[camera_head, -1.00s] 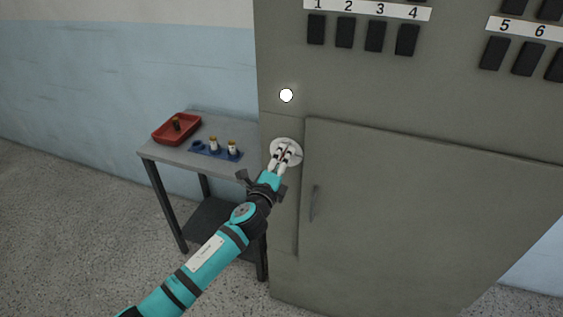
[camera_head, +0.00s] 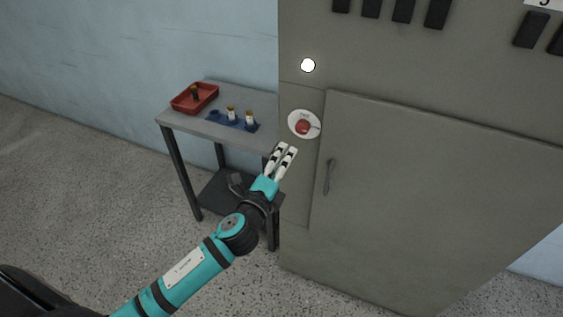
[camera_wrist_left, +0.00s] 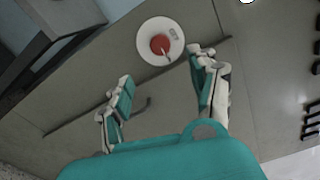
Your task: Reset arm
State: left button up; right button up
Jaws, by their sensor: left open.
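My left gripper (camera_head: 285,150) is in front of the grey cabinet (camera_head: 420,190), just below a round white plate (camera_head: 294,118) with a red knob (camera_head: 303,127) at its centre. The gripper is open and empty, and apart from the knob in the head view. In the left wrist view, the two fingers (camera_wrist_left: 165,90) stand wide apart, with the white plate (camera_wrist_left: 147,35) and red knob (camera_wrist_left: 160,44) beyond them. My right gripper is not in view.
The cabinet door has a handle (camera_head: 328,177), and black switches (camera_head: 403,10) run along the top. A white round light (camera_head: 308,65) is above the plate. A side table (camera_head: 185,122) at left holds a red tray (camera_head: 194,97) and a blue rack (camera_head: 218,117) with small bottles.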

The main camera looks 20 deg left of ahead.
pick_arm(q)
jog(key=shift+f, duration=0.1)
dwell(0.4)
jog(key=s+a+f+n+g, duration=0.2)
jog(key=f+n+g, duration=0.1)
jog(key=f, duration=0.8)
jog(key=s+a+f+n+g, duration=0.1)
jog(key=f+n+g, duration=0.1)
jog(key=f, duration=0.9)
jog(key=s+a+f+n+g+y, duration=0.1)
jog(key=s+f+n+g, duration=0.1)
jog(key=s+f, duration=0.45)
jog(key=s+a+f+n+g, duration=0.15)
jog(key=s+f, duration=0.25)
jog(key=f, duration=0.6)
jog(key=s+f+n+g, duration=0.2)
jog(key=s+f, duration=0.4)
jog(key=s, duration=0.5)
jog(key=s+d+f+n+g, duration=0.1)
jog(key=s+f+n+g, duration=0.2)
jog(key=s, duration=0.8)
jog(key=s+d+f+n+g, duration=0.1)
jog(key=s+f+n+g, duration=0.2)
jog(key=s+f, duration=0.6)
jog(key=s+n, duration=0.2)
jog(key=s, duration=0.1)
jog(key=shift+s+d+g, duration=0.1)
jog(key=shift+g, duration=0.15)
